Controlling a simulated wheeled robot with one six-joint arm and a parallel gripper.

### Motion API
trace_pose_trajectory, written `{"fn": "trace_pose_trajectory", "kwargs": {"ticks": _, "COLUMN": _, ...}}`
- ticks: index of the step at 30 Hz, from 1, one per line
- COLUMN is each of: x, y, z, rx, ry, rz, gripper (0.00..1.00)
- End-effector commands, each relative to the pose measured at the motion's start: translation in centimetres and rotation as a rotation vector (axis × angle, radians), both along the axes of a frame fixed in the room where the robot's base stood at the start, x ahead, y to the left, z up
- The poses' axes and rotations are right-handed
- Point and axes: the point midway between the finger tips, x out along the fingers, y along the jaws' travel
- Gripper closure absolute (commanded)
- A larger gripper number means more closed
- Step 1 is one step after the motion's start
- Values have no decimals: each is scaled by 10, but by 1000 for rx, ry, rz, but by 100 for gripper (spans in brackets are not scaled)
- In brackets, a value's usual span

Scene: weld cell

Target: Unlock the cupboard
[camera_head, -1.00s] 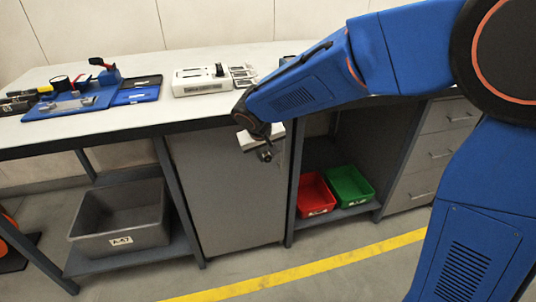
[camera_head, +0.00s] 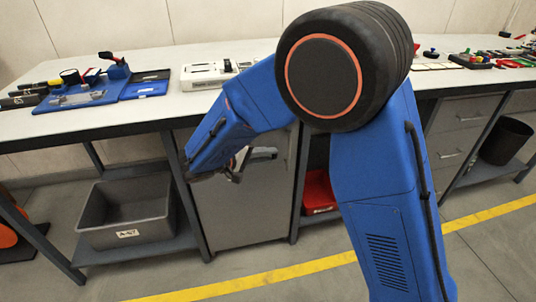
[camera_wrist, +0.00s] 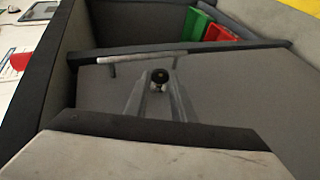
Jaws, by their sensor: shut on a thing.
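The cupboard (camera_head: 245,215) is a grey door under the workbench, and it looks shut. Its light bar handle (camera_head: 264,153) shows beside my arm, and also in the wrist view (camera_wrist: 150,55). My gripper (camera_wrist: 160,90) is in front of the upper part of the door. Its fingers are shut on a small dark round thing (camera_wrist: 159,75), which may be a key head or the lock's knob. I cannot tell whether it sits in a lock. In the head view my wrist partly hides the gripper and the door's upper left.
A grey bin (camera_head: 125,208) stands on the shelf left of the cupboard, a red bin (camera_head: 319,190) right of it. The wrist view also shows a green bin (camera_wrist: 196,25). The bench top (camera_head: 150,112) holds a blue tray and devices. Floor in front is clear.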

Motion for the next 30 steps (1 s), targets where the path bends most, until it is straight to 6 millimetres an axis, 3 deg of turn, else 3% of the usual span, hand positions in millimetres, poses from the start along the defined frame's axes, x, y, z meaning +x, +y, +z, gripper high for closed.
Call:
{"fn": "trace_pose_trajectory", "kwargs": {"ticks": 15, "x": -1, "y": 2, "z": -13, "rx": -335, "ry": -93, "rz": 0, "gripper": 100}}
{"fn": "trace_pose_trajectory", "kwargs": {"ticks": 30, "x": -1, "y": 1, "z": -14, "rx": -400, "ry": -111, "rz": -1, "gripper": 100}}
